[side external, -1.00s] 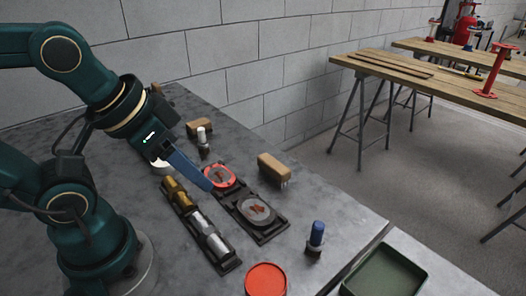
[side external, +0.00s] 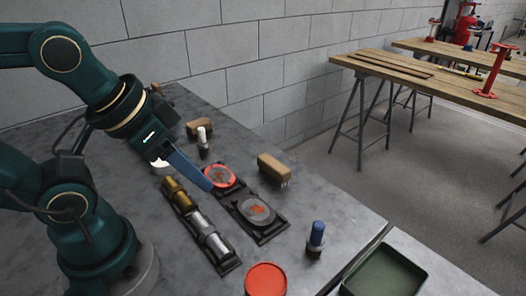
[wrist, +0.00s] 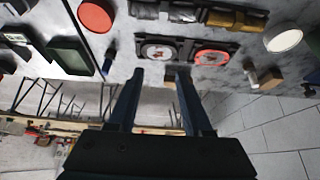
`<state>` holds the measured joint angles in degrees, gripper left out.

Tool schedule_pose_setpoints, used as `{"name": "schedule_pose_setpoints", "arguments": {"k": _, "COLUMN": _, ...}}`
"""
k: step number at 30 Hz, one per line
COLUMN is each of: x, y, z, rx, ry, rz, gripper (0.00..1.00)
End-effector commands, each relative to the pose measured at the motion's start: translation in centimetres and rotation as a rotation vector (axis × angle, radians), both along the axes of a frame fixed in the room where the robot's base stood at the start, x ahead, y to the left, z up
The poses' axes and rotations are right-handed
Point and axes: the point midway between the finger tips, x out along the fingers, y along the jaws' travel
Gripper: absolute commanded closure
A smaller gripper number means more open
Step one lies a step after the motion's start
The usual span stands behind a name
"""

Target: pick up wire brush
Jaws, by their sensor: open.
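A wooden block with bristles underneath, which looks like the wire brush (side external: 273,167), lies on the grey bench near its wall-side edge, right of the disc trays. A similar wooden block (side external: 199,126) lies farther back. In the wrist view the nearer block (wrist: 169,77) shows just left of the right fingertip, partly hidden by it; the farther one (wrist: 268,78) is at the right. My gripper (wrist: 160,72) is open and empty, its long blue fingers apart. In the side view it (side external: 203,182) hangs over the disc trays, left of the nearer block.
Two dark trays with discs (side external: 256,211) and a rack of brass and silver cylinders (side external: 205,230) lie close by. A blue-capped item (side external: 317,237), red round lid (side external: 266,280) and green bin (side external: 384,284) are toward the front. A white-topped item (side external: 202,140) stands near the farther block.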

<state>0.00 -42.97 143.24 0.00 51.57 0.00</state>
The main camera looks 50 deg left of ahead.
Motion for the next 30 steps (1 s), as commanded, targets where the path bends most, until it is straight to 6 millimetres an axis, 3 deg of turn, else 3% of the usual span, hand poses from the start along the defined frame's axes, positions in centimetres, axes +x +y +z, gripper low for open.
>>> {"name": "schedule_pose_setpoints", "arguments": {"k": 8, "x": 0.0, "y": 0.0, "z": 0.0, "rx": 0.000, "ry": 0.000, "rz": 0.000, "gripper": 0.50}}
{"name": "schedule_pose_setpoints", "arguments": {"k": 9, "x": 0.0, "y": 0.0, "z": 0.0, "rx": 0.000, "ry": 0.000, "rz": 0.000, "gripper": 0.46}}
{"name": "schedule_pose_setpoints", "arguments": {"k": 11, "x": 0.0, "y": 0.0, "z": 0.0, "rx": 0.000, "ry": 0.000, "rz": 0.000, "gripper": 0.25}}
{"name": "schedule_pose_setpoints", "arguments": {"k": 20, "x": 0.0, "y": 0.0, "z": 0.0, "rx": -0.001, "ry": 0.000, "rz": 0.003, "gripper": 0.25}}
{"name": "schedule_pose_setpoints", "arguments": {"k": 25, "x": -0.2, "y": 0.0, "z": 0.1, "rx": -0.047, "ry": 0.009, "rz": 0.090, "gripper": 0.25}}
{"name": "schedule_pose_setpoints", "arguments": {"k": 30, "x": 1.6, "y": 0.1, "z": 3.0, "rx": -0.161, "ry": -0.024, "rz": 0.295, "gripper": 0.25}}
